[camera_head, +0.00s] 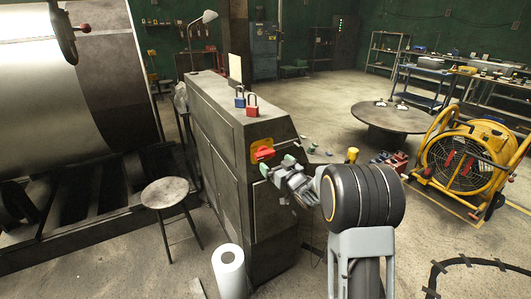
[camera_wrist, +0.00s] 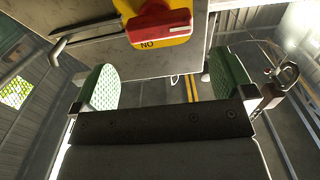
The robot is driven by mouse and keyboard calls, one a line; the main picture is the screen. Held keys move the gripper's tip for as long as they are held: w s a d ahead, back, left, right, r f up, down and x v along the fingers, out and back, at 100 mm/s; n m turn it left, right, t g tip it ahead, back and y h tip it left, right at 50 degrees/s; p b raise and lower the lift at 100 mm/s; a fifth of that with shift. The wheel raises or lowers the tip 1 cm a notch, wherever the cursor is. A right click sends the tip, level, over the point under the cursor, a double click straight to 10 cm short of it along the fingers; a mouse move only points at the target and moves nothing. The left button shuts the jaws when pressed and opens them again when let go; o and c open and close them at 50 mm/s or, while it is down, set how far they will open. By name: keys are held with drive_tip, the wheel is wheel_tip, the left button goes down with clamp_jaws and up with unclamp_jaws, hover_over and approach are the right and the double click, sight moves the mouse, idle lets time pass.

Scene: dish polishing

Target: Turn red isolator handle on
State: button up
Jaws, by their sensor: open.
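The red isolator handle (camera_head: 264,153) sits on a yellow plate (camera_head: 255,147) on the end face of the dark grey cabinet (camera_head: 228,150). In the wrist view, the red handle (camera_wrist: 160,18) is at the top centre, partly cut off, and the letters "NO" show on the yellow plate (camera_wrist: 155,43). My gripper (camera_head: 277,165) is open, its green fingertips just below and right of the handle. In the wrist view, my gripper (camera_wrist: 167,80) has its green pads wide apart, with the handle beyond them and nothing held.
A blue padlock (camera_head: 239,99) and a red padlock (camera_head: 252,108) stand on the cabinet top. A stool (camera_head: 165,192) and a white roll (camera_head: 228,270) are left of the cabinet. A round table (camera_head: 390,120) and a yellow fan (camera_head: 465,160) stand to the right.

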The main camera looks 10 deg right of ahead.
sight(267, 155)
drive_tip(key=p+x, duration=0.1)
drive_tip(key=x, duration=0.7)
drive_tip(key=shift+w+p, duration=0.15)
drive_tip(key=shift+p, duration=0.25)
drive_tip(key=shift+c, duration=0.4)
drive_tip(key=c, duration=0.6)
